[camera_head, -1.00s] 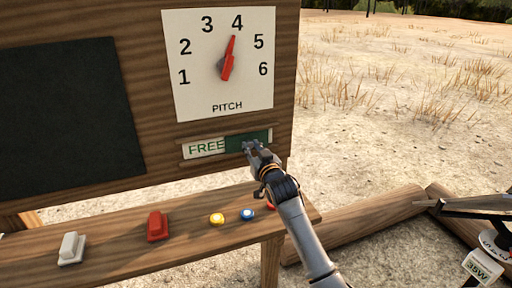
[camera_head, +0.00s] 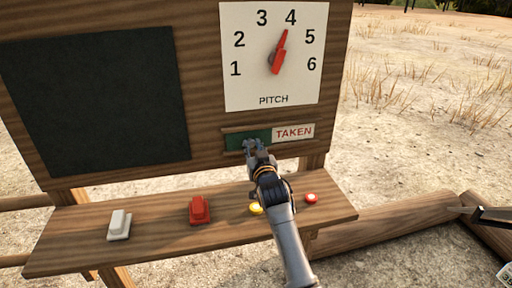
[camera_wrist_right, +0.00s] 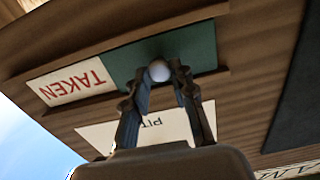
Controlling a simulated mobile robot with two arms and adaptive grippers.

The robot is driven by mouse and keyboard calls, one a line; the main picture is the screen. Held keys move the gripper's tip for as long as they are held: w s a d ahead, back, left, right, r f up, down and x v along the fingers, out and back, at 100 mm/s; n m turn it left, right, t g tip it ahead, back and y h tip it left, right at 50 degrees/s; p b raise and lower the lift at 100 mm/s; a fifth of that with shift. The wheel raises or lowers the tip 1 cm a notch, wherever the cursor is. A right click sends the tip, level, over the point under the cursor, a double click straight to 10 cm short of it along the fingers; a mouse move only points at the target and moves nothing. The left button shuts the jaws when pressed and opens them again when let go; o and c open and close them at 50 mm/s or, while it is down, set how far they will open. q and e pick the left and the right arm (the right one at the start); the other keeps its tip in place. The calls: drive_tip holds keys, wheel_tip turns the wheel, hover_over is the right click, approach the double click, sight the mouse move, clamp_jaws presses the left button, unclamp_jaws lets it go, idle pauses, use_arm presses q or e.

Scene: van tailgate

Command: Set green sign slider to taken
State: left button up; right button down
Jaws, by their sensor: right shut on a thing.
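The green sign slider (camera_head: 233,141) sits in its rail on the wooden board, at the left part of the sign. The word TAKEN (camera_head: 294,133) shows in red on white to its right; the FREE side is covered. In the right wrist view the green slider (camera_wrist_right: 201,43) has a round pale knob (camera_wrist_right: 159,70). My right gripper (camera_head: 254,146) is shut on this knob, its fingers on either side of it. It also shows in the wrist view (camera_wrist_right: 160,80).
A PITCH dial (camera_head: 276,60) with a red pointer near 4 is above the sign. A dark panel (camera_head: 95,100) is to the left. The shelf (camera_head: 75,243) below holds a white switch (camera_head: 119,225), a red switch (camera_head: 199,210), and yellow (camera_head: 256,209) and red (camera_head: 311,198) buttons.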

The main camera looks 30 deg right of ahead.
drive_tip(key=c, duration=1.3)
unclamp_jaws()
drive_tip(key=shift+a, duration=0.2)
drive_tip(key=shift+o, duration=0.9)
drive_tip(key=shift+w+a, duration=0.15)
drive_tip(key=shift+s+f, duration=0.1)
drive_tip(key=shift+s, duration=0.55)
drive_tip(key=v, duration=1.1)
drive_tip(key=shift+w, duration=0.15)
